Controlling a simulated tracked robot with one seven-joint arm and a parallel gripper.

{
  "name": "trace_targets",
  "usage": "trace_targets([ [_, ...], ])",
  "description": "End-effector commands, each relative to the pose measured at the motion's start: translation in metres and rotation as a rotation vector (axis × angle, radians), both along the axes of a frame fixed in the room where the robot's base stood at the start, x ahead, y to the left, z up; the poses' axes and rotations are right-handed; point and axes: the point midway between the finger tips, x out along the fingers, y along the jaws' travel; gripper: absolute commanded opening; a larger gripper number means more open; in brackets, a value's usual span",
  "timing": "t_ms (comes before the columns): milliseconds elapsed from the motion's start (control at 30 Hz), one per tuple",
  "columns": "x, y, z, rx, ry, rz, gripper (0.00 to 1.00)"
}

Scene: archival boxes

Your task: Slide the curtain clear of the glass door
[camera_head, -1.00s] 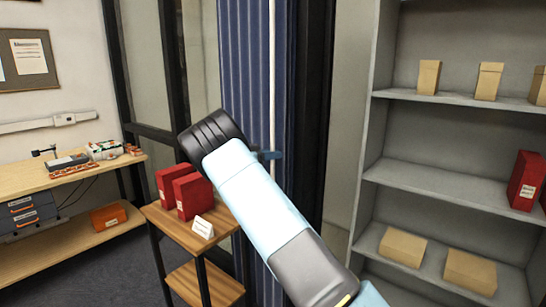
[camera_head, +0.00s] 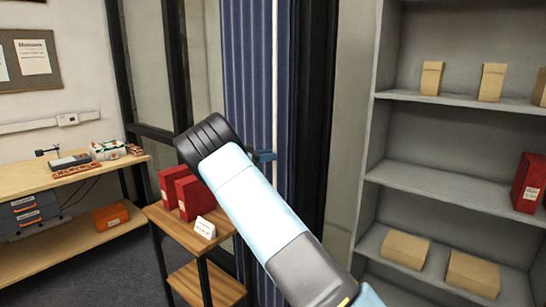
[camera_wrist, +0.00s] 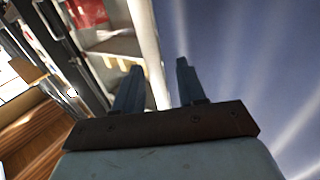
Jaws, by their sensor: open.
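The dark blue pleated curtain (camera_head: 249,75) hangs in the middle of the head view, with a white upright rod (camera_head: 274,75) along its right side. A dark-framed glass panel (camera_head: 147,60) stands to the left of the curtain. My gripper (camera_wrist: 158,82) is open in the wrist view. The white rod (camera_wrist: 148,40) shows between its two fingers; I cannot tell whether they touch it. Blue-grey curtain cloth (camera_wrist: 240,70) fills the right of that view. In the head view my arm covers part of the curtain, and only a bit of the gripper shows.
A small wooden stand (camera_head: 178,229) with red boxes (camera_head: 188,195) and a white card is close left of my arm. A workbench (camera_head: 75,175) is at the left. A grey shelf unit (camera_head: 440,115) with boxes stands at the right. Dark floor shows at lower left.

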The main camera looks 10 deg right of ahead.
Motion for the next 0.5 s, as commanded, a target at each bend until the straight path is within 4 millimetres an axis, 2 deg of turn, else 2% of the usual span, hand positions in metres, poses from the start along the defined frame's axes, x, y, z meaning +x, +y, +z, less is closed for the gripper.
trace_targets([
  [300,-0.004,0.063,-0.001,0.000,-0.001,0.003,0.40],
  [500,-0.005,0.096,-0.002,0.001,0.000,0.004,0.40],
])
